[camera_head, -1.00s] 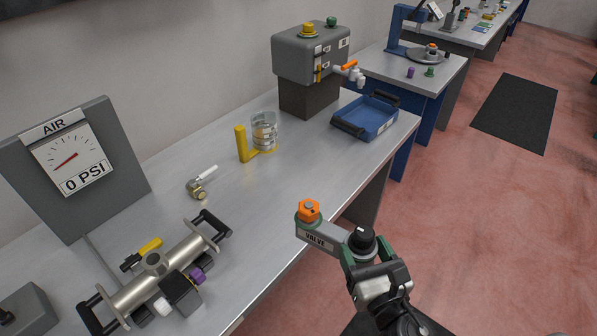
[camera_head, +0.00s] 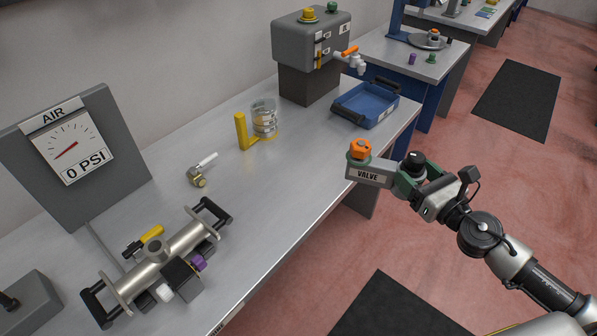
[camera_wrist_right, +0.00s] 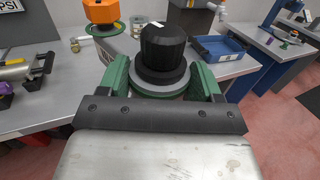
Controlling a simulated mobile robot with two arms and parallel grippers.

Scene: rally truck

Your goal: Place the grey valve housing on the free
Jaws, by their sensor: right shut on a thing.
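The grey valve housing (camera_head: 368,176) bears a VALVE label, an orange hexagonal cap (camera_head: 360,149) and a black knob (camera_head: 413,158). My right gripper (camera_head: 411,181) is shut on its knob end and holds it just off the bench's front edge, over the floor side. In the right wrist view the green fingers (camera_wrist_right: 163,82) flank the round base below the black knob (camera_wrist_right: 163,48), and the orange cap (camera_wrist_right: 102,12) lies beyond. The underside of the housing is hidden. My left gripper is not in view.
The grey bench (camera_head: 250,195) carries a metal pipe assembly (camera_head: 165,262), an AIR gauge (camera_head: 75,150), a small brass fitting (camera_head: 199,178), a clear jar with yellow handle (camera_head: 264,118) and a blue tray (camera_head: 368,106). Its middle front is clear.

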